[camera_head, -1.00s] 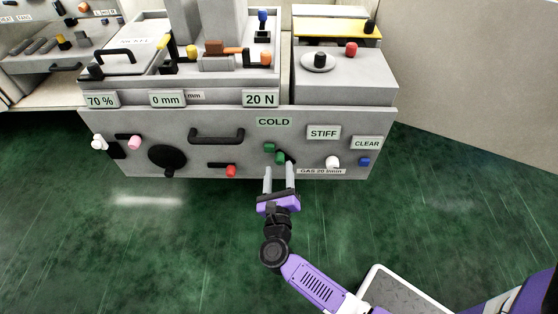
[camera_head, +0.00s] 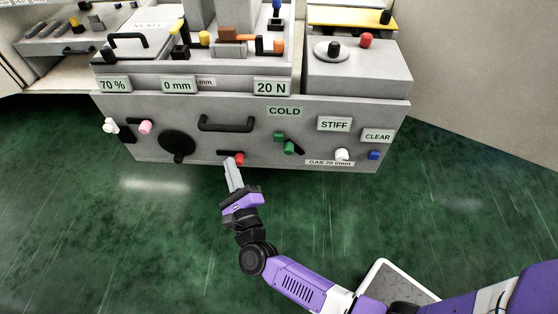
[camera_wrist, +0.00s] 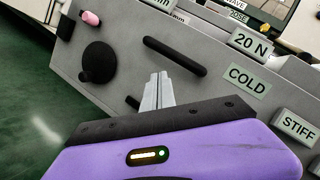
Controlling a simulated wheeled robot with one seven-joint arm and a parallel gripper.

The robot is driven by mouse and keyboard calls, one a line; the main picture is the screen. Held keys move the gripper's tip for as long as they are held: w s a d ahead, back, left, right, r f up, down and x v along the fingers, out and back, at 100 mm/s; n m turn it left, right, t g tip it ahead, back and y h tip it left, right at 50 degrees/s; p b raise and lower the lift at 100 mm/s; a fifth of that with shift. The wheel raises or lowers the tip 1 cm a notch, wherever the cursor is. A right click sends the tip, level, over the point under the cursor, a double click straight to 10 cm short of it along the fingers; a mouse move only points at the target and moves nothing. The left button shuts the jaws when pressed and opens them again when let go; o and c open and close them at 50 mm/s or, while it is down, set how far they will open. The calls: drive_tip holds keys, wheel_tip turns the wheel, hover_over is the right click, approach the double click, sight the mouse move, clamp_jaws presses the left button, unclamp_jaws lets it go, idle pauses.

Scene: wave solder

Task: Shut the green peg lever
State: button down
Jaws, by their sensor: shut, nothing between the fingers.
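The green peg lever (camera_head: 288,147) sits on the front face of the grey machine (camera_head: 265,145), below the COLD label, in the head view. It shows as two green pieces, one up and left of the other, with a dark part beside them. My gripper (camera_head: 231,164) is shut and empty, to the left of the green lever and just in front of the red knob (camera_head: 239,159). In the wrist view my shut fingers (camera_wrist: 158,78) point at the front panel, below the black bar handle. The green lever is not visible in the wrist view.
A black handle (camera_head: 226,124) and a round black knob (camera_head: 176,145) are on the same panel. A white knob (camera_head: 342,155) and a blue knob (camera_head: 373,155) are to the right. Green floor in front is clear.

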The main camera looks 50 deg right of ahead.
drive_tip(key=w+a+f+n+y, duration=0.35)
drive_tip(key=a+n+y, duration=0.25)
drive_tip(key=a+n, duration=0.4)
drive_tip(key=w+a+f+n+y, duration=0.2)
drive_tip(key=a+f+n+y, duration=0.2)
drive_tip(key=a+n+y, duration=0.4)
wheel_tip(320, 180, down, 15)
drive_tip(key=s+a+n+g+h, duration=0.3)
drive_tip(key=n+g, duration=0.4)
drive_tip(key=n, duration=0.6)
drive_tip(key=s+d+n+g+h+b, duration=0.1)
drive_tip(key=s+d+n+g+h, duration=0.1)
drive_tip(key=d+n+h, duration=1)
drive_tip(key=s+d+r+h, duration=0.3)
drive_tip(key=d+r+h, duration=0.1)
drive_tip(key=d+r, duration=0.25)
drive_tip(key=s+d+r+h, duration=0.3)
drive_tip(key=d+r, duration=0.3)
drive_tip(key=r, duration=0.2)
drive_tip(key=w+d+r+b, duration=0.1)
drive_tip(key=d+r, duration=0.1)
drive_tip(key=d, duration=0.8)
drive_tip(key=shift+d+r, duration=0.2)
drive_tip(key=shift+d, duration=0.1)
